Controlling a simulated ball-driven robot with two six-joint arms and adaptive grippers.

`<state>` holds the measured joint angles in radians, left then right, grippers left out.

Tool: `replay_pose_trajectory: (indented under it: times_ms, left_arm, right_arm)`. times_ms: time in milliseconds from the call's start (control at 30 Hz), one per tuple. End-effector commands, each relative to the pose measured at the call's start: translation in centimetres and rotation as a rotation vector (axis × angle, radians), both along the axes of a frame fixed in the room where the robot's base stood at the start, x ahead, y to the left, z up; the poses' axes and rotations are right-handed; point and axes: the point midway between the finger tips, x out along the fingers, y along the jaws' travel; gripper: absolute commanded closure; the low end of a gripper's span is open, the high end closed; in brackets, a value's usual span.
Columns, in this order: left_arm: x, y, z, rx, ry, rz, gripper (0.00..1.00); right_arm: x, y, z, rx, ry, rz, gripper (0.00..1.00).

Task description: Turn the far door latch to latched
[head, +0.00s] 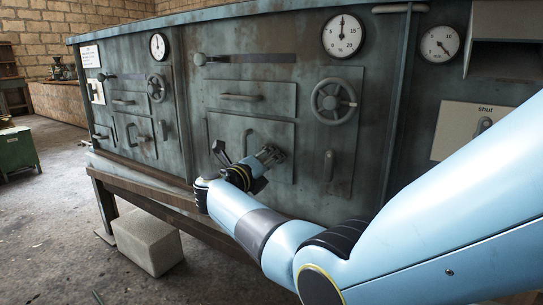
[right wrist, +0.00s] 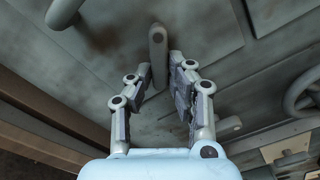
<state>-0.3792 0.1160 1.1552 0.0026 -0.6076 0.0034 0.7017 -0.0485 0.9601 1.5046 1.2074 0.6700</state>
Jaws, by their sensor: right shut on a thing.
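My right gripper (head: 252,160) is in front of the lower door (head: 220,128) of the middle furnace section. In the right wrist view its fingers (right wrist: 160,78) close from both sides on a short grey lever (right wrist: 157,45); the lever's far end shows beyond the tips. In the head view the fingers partly cover it, and I cannot tell for sure that it is the far door latch. A similar upright latch (head: 328,165) sits to the right of this door. A smaller one (head: 163,130) shows on the left section. My left gripper is out of view.
A handwheel (head: 333,101) and a drawer handle (head: 240,97) stick out above the gripper. The handwheel also shows in the right wrist view (right wrist: 291,101). A plate marked "shut" (head: 452,130) is at the right. A pale block (head: 147,240) stands on the floor below the bench beam.

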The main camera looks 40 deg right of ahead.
Motion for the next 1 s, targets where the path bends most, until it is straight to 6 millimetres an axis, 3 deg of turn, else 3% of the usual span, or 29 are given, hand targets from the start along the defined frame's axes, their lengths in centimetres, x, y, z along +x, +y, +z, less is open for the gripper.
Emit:
replay_pose_trajectory:
  times_ms: [400,1000]
  left_arm:
    - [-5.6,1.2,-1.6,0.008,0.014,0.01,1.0]
    - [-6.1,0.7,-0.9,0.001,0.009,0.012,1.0]
  right_arm:
    - [-0.1,0.0,0.7,-0.14,0.337,0.003,1.0]
    - [-0.1,0.0,0.8,-0.231,0.558,0.004,1.0]
